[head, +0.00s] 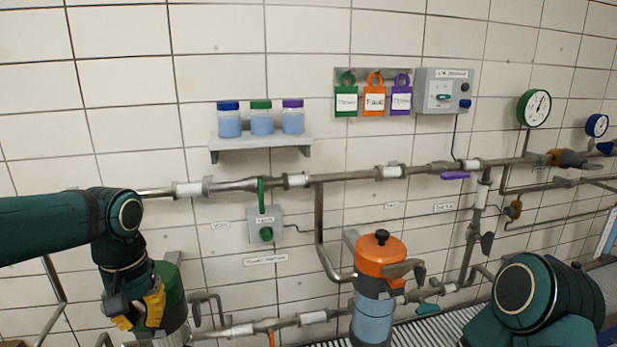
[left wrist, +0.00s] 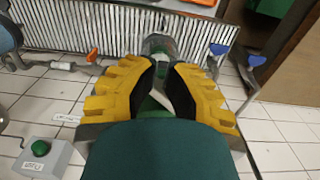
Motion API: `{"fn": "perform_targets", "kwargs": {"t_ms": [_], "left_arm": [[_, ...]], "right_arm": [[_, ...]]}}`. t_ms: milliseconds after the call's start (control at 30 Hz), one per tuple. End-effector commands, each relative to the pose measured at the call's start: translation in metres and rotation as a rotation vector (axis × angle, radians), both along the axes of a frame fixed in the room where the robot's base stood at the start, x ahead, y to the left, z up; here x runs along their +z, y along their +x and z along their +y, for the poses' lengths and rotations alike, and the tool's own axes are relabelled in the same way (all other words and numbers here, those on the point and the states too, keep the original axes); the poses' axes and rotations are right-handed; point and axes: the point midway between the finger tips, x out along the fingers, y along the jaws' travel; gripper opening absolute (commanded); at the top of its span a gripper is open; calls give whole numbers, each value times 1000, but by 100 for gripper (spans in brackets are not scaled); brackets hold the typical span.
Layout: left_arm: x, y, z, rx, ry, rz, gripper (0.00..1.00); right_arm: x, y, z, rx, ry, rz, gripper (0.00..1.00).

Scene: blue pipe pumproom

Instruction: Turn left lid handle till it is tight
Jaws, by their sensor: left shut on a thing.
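The left vessel has a green lid (head: 172,285) and stands at the lower left of the head view, partly hidden behind my left gripper (head: 140,308). The gripper points down at the lid, with its yellow fingers at the lid's near left side. In the left wrist view, my left gripper (left wrist: 160,95) has its black finger pads close together, with some green of the lid (left wrist: 149,104) between them. It is shut on the lid handle, which the fingers largely hide. My right arm shows at the lower right of the head view, but its gripper is out of view.
An orange-lidded vessel (head: 381,254) with a black knob stands right of the green one. Pipes (head: 345,176) run along the tiled wall. A grey box with a green button (head: 265,226) and a shelf with jars (head: 260,142) are above the work area.

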Motion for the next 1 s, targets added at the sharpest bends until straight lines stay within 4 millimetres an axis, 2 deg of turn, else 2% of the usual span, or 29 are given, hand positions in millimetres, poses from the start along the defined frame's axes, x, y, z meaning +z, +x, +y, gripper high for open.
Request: {"fn": "perform_targets", "kwargs": {"t_ms": [1000], "left_arm": [[1,-5,31,9,6,-9,0]], "right_arm": [[16,0,-1,0,3,-1,47]]}}
